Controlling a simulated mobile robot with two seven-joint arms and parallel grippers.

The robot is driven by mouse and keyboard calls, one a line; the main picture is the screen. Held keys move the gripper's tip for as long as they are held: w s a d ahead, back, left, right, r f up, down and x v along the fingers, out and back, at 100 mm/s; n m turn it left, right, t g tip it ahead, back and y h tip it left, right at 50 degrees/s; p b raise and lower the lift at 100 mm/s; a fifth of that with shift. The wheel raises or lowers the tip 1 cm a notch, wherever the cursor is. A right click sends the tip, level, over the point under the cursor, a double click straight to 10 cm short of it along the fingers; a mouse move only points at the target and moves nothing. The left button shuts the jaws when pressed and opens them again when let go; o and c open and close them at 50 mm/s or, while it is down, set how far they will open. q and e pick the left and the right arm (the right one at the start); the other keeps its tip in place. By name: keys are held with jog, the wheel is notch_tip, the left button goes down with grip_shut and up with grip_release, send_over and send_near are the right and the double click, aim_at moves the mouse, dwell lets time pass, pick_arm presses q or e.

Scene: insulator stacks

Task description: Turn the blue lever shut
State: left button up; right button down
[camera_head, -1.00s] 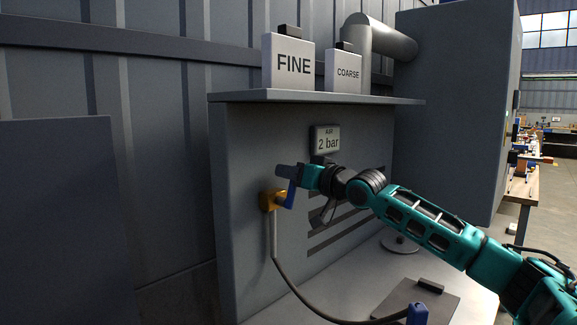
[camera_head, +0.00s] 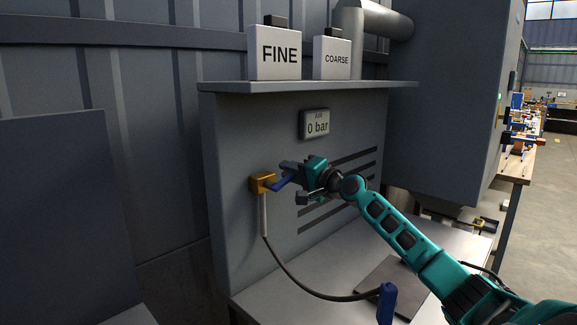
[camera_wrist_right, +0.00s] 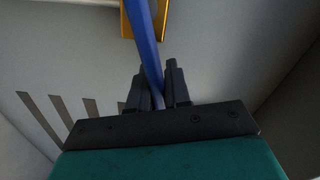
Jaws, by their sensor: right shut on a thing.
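The blue lever (camera_head: 281,183) sticks out to the right from a brass-coloured valve (camera_head: 262,183) on the grey panel. My right gripper (camera_head: 288,172) is at the lever's outer part, in front of the panel. In the right wrist view the lever (camera_wrist_right: 144,40) runs down between the two dark fingers (camera_wrist_right: 160,85), which are shut on it, and the valve (camera_wrist_right: 165,12) shows at the top edge. The gauge (camera_head: 315,124) above reads "0 bar". My left gripper is not in view.
A hose (camera_head: 300,287) hangs from the valve to a blue-handled tool (camera_head: 387,300) on the bench (camera_head: 262,297). Boxes marked FINE (camera_head: 275,58) and COARSE (camera_head: 332,59) stand on the shelf above. Slots (camera_head: 350,160) cut the panel behind the gripper.

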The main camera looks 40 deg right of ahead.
jog(key=shift+d+f+m+p, duration=0.1)
jog(key=shift+f+m+p, duration=0.15)
jog(key=shift+f+m, duration=0.5)
jog(key=shift+d+f+m+p, duration=0.1)
jog(key=shift+f+m+p, duration=0.2)
jog(key=shift+m, duration=0.85)
jog(key=shift+f, duration=0.1)
jog(key=c, duration=1.2)
grip_release()
jog(key=shift+o, duration=0.2)
jog(key=shift+s, duration=0.1)
jog(key=s+d, duration=0.1)
jog(key=s, duration=1.1)
jog(key=shift+s+b, duration=0.3)
jog(key=shift+b, duration=0.1)
